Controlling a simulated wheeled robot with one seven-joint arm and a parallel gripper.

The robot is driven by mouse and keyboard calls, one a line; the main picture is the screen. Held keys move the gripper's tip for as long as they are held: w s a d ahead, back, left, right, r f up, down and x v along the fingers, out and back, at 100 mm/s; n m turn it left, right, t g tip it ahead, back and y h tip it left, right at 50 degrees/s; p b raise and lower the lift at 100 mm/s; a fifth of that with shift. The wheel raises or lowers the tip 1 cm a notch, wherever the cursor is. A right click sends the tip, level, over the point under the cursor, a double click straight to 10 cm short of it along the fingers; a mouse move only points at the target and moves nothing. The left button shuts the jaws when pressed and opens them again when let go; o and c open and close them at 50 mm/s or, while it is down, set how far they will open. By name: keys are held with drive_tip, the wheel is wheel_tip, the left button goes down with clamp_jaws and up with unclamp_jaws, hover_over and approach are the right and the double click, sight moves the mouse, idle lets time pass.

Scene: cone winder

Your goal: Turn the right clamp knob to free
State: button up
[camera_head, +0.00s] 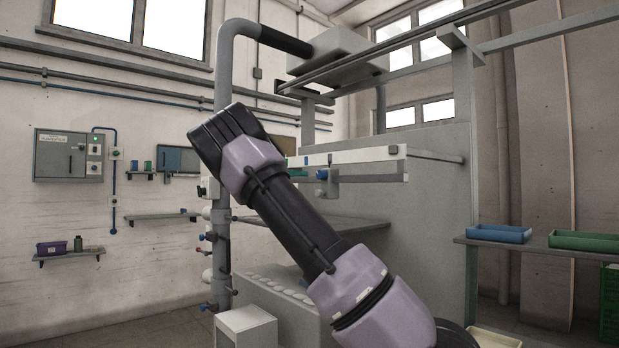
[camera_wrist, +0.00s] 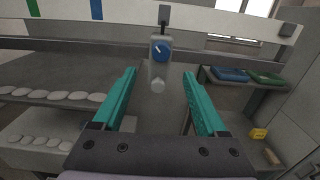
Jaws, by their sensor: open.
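A blue round knob (camera_wrist: 161,50) with a white pointer mark sits on a grey clamp bracket (camera_wrist: 158,110) below a pale rail (camera_wrist: 225,27) in the wrist view. The pointer looks tilted toward the upper left. The knob lies ahead of the fingertips. In the head view the blue knob (camera_head: 322,174) shows small under the rail (camera_head: 350,156); my arm hides most of my gripper there.
Rows of pale round pieces (camera_wrist: 60,95) lie on ledges at the left. Blue (camera_head: 498,233) and green (camera_head: 583,241) trays stand on a side table at the right. A vertical grey pipe (camera_head: 222,200) stands left of the machine. A dark block (camera_wrist: 288,30) sits near the rail's right end.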

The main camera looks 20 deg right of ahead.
sight(319, 175)
drive_tip(key=x, duration=1)
drive_tip(key=shift+d+f, duration=0.1)
drive_tip(key=shift+d, duration=0.05)
clamp_jaws()
